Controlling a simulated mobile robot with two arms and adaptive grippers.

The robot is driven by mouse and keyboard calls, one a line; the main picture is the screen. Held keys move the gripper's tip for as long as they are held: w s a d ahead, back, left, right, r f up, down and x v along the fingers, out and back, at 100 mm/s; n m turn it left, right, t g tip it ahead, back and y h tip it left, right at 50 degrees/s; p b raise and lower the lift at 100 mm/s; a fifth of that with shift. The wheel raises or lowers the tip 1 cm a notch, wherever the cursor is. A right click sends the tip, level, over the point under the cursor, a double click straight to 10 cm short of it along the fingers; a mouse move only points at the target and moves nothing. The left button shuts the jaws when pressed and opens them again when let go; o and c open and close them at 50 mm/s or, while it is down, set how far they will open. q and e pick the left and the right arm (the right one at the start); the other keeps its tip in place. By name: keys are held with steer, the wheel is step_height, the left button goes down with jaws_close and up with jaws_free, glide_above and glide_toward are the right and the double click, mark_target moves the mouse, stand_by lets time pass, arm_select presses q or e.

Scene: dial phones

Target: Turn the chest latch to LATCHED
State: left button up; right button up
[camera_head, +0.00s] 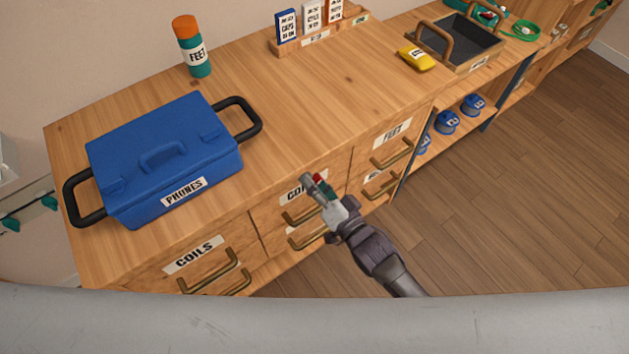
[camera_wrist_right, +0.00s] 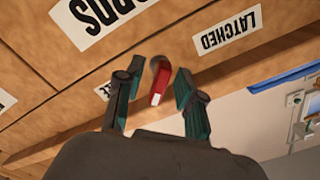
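The chest latch is a small red lever with a white tip. In the right wrist view the latch (camera_wrist_right: 160,82) hangs on the wooden front, between the fingers, with a gap on both sides. In the head view only a bit of red latch (camera_head: 318,177) shows beside the fingertips. A LATCHED label (camera_wrist_right: 228,30) is on the wood near it; another small label is mostly hidden behind a finger. My right gripper (camera_head: 314,183) is open around the latch at the chest front; its fingers also show in the right wrist view (camera_wrist_right: 160,76). My left gripper is not in view.
Brass drawer handles (camera_head: 208,272) stick out from the front on both sides of my right gripper. On top are a blue PHONES case (camera_head: 160,150), a FEET bottle (camera_head: 192,50), a card rack (camera_head: 318,36) and a yellow item (camera_head: 416,58). The floor at right is clear.

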jaws_close()
steer(key=shift+n, duration=0.4)
steer(key=n+p, duration=0.1)
steer(key=n, duration=0.2)
steer(key=shift+n, duration=0.4)
steer(key=n, duration=0.9)
steer(key=shift+f, duration=0.1)
steer(key=n, duration=0.4)
steer(key=shift+n, duration=0.3)
